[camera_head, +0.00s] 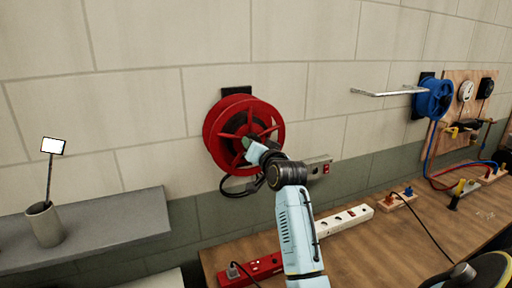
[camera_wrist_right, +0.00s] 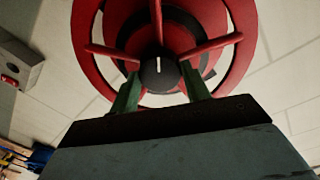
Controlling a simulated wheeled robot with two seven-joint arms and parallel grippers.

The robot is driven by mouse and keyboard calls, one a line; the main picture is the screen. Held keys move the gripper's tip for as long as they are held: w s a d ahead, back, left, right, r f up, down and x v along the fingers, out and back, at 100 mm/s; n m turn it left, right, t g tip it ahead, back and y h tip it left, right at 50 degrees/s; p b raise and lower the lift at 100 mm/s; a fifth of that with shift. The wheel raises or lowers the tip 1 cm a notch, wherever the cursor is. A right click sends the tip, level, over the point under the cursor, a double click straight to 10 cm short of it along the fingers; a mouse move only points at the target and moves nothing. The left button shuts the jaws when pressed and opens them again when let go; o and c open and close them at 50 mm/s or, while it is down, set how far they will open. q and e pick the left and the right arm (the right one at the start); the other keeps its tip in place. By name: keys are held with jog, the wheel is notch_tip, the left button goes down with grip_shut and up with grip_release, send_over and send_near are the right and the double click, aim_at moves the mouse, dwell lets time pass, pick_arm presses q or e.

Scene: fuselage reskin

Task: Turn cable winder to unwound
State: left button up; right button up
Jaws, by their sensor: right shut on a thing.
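The red cable winder (camera_head: 222,128) is mounted on the block wall, left of centre in the head view. In the right wrist view its red rim and spokes (camera_wrist_right: 105,50) fill the upper middle, around a dark round hub knob (camera_wrist_right: 159,75) with a white line. My right gripper (camera_head: 262,146) is at the winder's front in the head view. In the wrist view its two green fingers (camera_wrist_right: 162,90) stand either side of the hub knob and are shut on it. A black cable (camera_head: 238,190) hangs below the winder. My left gripper is not in view.
A grey metal box with a red switch (camera_head: 321,169) is on the wall right of the winder. Below are a red power strip (camera_head: 262,267) and a white one (camera_head: 343,219) on the wooden bench (camera_head: 400,246). A blue reel (camera_head: 434,98) hangs at right. A grey shelf (camera_head: 110,228) is at left.

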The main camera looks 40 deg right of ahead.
jog(key=shift+m+y, duration=0.5)
jog(key=shift+m, duration=4.1)
jog(key=o, duration=1)
jog(key=shift+r, duration=0.1)
jog(key=f+b+v, duration=0.1)
jog(key=b+v, duration=0.1)
jog(key=v, duration=1.1)
jog(key=shift+s+r, duration=0.2)
jog(key=shift+r, duration=0.25)
